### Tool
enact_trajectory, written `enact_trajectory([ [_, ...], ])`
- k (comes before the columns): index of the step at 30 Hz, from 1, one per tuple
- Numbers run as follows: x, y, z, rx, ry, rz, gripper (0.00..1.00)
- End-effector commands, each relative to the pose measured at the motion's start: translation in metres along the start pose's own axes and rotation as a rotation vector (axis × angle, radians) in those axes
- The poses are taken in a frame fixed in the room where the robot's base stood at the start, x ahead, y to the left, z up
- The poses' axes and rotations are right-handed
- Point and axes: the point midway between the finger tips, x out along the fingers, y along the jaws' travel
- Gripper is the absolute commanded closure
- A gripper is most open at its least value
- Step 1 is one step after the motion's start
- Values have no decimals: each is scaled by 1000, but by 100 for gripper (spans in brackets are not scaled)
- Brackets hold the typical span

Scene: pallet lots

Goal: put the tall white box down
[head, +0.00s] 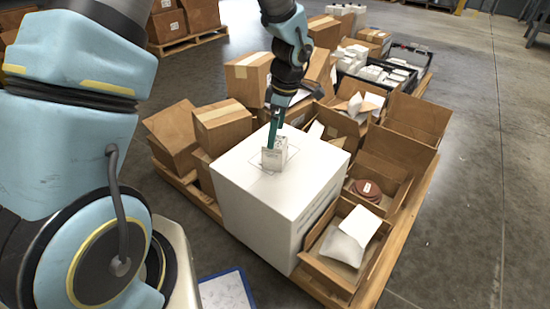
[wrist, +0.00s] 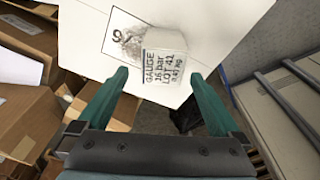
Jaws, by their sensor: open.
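The tall white box (head: 275,157) stands upright on top of a large white carton (head: 310,180), inside or over a thin printed square outline. In the wrist view the tall white box (wrist: 165,68) shows a label reading GAUGE, 16 bar, LOT 41. My gripper (head: 273,143) is directly above and beside the box, with its green fingers pointing down. In the wrist view my gripper (wrist: 158,77) is open, with one fingertip on each side of the box and visible gaps between. The box's lower part is partly hidden in the wrist view.
Open cardboard boxes (head: 382,178) stand on the wooden pallet (head: 408,220) around the carton, holding white packets and a reddish disc (head: 367,189). Closed brown boxes (head: 222,125) crowd its left. A black crate (head: 385,75) is behind. Bare concrete floor (head: 475,190) lies to the right.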

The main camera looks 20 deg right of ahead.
Motion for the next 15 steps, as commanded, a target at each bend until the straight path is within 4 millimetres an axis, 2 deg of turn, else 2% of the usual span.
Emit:
enact_trajectory([
  [3, 19, -1, 0, 0, 0, -3, 0],
  [10, 36, -1, 0, 0, -1, -2, 0],
  [15, 61, -5, 4, 2, -1, -4, 0],
])
